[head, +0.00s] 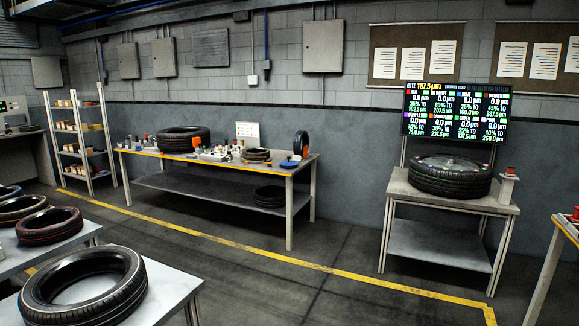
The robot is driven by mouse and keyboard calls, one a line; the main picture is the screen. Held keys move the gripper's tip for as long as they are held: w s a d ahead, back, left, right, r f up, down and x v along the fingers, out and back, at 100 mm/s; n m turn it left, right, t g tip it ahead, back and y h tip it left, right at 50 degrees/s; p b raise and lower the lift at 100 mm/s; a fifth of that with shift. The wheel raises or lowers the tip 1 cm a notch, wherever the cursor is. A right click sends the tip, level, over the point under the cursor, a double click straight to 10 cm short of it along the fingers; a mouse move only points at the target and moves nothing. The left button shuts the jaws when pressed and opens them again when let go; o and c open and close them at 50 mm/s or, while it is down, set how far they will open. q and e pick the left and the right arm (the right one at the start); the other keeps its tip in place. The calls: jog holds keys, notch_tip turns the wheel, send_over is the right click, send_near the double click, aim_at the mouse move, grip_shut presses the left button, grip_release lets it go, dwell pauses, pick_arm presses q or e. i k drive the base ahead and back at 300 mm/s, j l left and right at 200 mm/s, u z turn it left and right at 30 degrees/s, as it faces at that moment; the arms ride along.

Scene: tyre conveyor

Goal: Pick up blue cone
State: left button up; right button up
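I cannot make out a blue cone for certain. A long workbench (227,167) against the back wall carries several small coloured items, too small to tell apart. A flat blue item (289,164) lies near the bench's right end, beside an upright dark ring-shaped object (301,143). Neither of my grippers is in view.
Tyres lie on grey tables at the left, the nearest a large tyre (84,287). Another tyre (450,176) lies on a stand below a lit display (457,112). A shelf rack (82,141) stands back left. Open floor with a yellow line (262,258) lies between.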

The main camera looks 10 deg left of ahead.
aim_at(288, 164)
jog(key=i+u, duration=0.15)
jog(key=i, duration=3.75)
